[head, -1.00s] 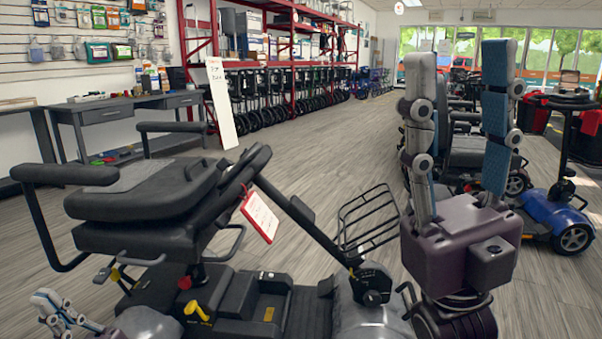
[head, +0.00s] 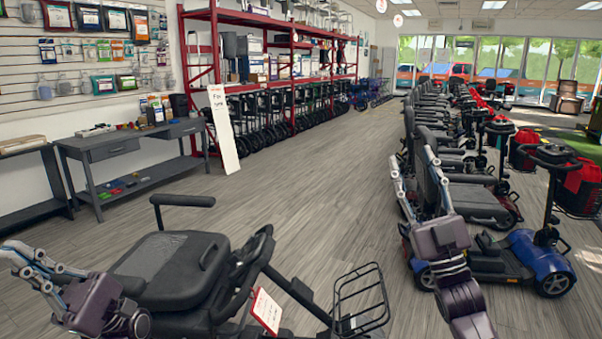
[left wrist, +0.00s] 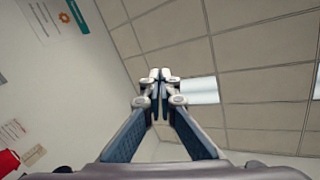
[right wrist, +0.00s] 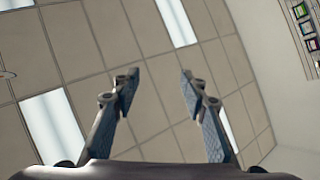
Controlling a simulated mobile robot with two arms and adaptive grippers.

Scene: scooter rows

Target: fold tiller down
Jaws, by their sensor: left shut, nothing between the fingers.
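A black scooter fills the bottom of the head view. Its tiller (head: 296,287) leans back toward the padded seat (head: 176,268), with the dark handlebar (head: 258,248) beside the seat's right edge. A wire basket (head: 360,303) sits on the tiller's front. My left gripper (head: 28,262) is shut and empty, left of the seat. It also shows in the left wrist view (left wrist: 160,76), pointing at the ceiling. My right gripper (head: 410,155) is open and empty, right of the basket and apart from it. Its spread fingers show in the right wrist view (right wrist: 160,76). The scooter's lower body is out of view.
A blue scooter (head: 519,262) and a row of others stand on the right. A grey workbench (head: 112,147) and a leaning white sign (head: 222,130) stand at the left. Red shelving (head: 215,60) runs behind. The middle floor is clear. A red-edged tag (head: 266,310) hangs by the tiller.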

